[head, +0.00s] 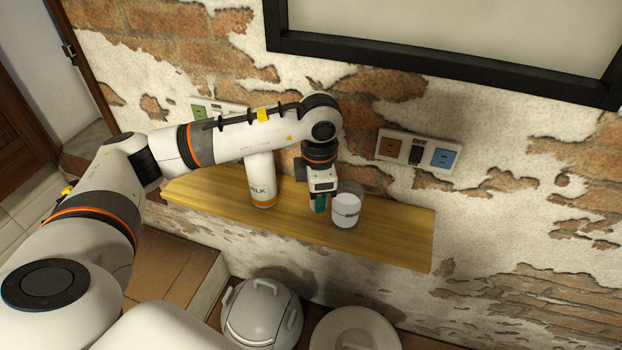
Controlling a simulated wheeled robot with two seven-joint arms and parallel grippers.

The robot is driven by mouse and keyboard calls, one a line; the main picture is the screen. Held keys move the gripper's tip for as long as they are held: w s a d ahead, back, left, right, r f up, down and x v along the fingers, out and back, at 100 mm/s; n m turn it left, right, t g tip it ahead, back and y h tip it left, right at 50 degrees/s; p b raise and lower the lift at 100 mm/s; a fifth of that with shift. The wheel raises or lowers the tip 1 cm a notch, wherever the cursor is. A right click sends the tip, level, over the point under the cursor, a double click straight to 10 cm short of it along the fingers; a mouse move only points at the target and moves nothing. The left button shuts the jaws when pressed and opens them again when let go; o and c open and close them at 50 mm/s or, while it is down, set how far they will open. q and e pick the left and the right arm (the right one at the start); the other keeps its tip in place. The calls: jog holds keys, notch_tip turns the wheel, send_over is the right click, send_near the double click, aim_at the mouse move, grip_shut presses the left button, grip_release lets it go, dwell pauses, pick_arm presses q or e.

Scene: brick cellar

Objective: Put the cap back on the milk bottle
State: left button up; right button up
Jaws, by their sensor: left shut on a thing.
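The white milk bottle (261,182) stands upright on the wooden shelf, with dark lettering and an orange band at its base. Its top is hidden behind my left arm, so I cannot see its mouth. My left gripper (320,200) points down over the shelf, to the right of the bottle and apart from it. It is shut on a small dark green thing (319,205), which looks like the cap and is mostly covered by the fingers. I cannot tell whether the cap touches the shelf. My right gripper is not in view.
A clear glass with white contents (346,210) stands close to the right of my left gripper. The wooden shelf (405,232) is bare at its right end. Wall sockets (419,150) sit above it. A grey lidded bin (262,312) and a round pale lid (354,330) are below.

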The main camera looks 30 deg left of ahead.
pick_arm(q)
jog(key=s+d+m, duration=0.3)
jog(key=s+m, duration=0.2)
jog(key=m, duration=0.8)
jog(key=s+d+m, duration=0.3)
jog(key=s+m, duration=0.2)
jog(key=m, duration=0.8)
jog(key=shift+f, duration=0.2)
